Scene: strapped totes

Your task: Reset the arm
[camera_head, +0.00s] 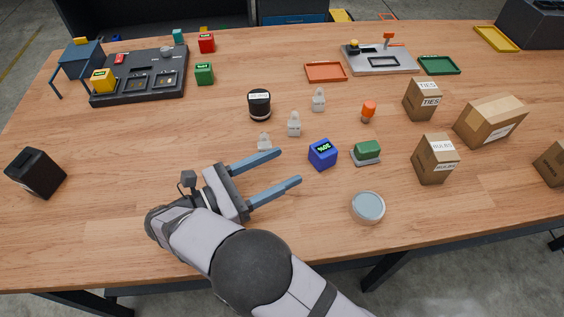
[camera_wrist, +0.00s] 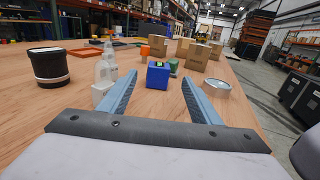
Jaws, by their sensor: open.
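My gripper (camera_head: 277,168) is open and empty, held low above the front middle of the wooden table. Its two blue fingers point to the right and slightly back in the head view. In the wrist view, my gripper (camera_wrist: 156,84) has its fingers spread wide, with a blue box (camera_wrist: 158,75) beyond the gap between them. That blue box (camera_head: 322,154) stands to the right of the fingertips in the head view, apart from them. A white bottle (camera_head: 264,143) is close behind the far finger; whether they touch cannot be told.
White bottles (camera_head: 294,124), a black canister (camera_head: 260,104), a green block (camera_head: 367,150) and a round tin (camera_head: 368,207) stand around my gripper. Cartons (camera_head: 435,158) are at right, a black box (camera_head: 36,173) at left. The table left of my gripper is mostly clear.

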